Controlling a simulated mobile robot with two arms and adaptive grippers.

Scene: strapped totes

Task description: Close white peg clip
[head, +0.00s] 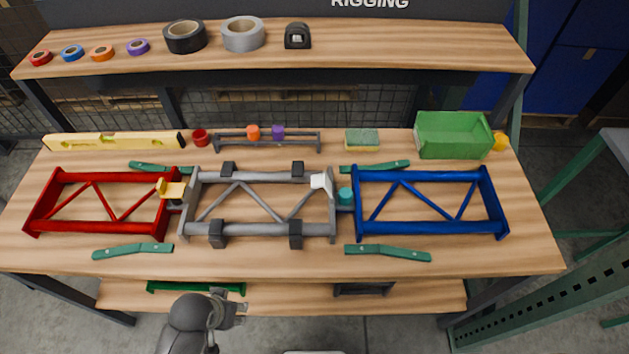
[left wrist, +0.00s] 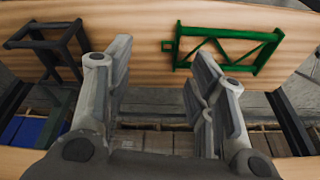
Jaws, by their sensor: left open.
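The white peg clip (head: 319,181) sits at the upper right corner of the grey truss frame (head: 262,178), close to the blue frame (head: 430,175). It looks tilted up, but it is too small to tell its exact angle. A teal peg (head: 346,195) stands just right of it, in the gap between the grey and blue frames. My left gripper (head: 238,309) is low in front of the bench's front edge, well below and left of the clip. Its two fingers show apart and empty in the left wrist view (left wrist: 160,75). My right gripper is not in view.
A yellow clip (head: 171,189) sits between the red frame (head: 105,202) and grey frame. Green bars (head: 388,254) lie around the frames. A green bin (head: 453,135) stands at the back right. A lower shelf (head: 300,298) holds a green frame (left wrist: 225,48) and a dark frame (left wrist: 52,50).

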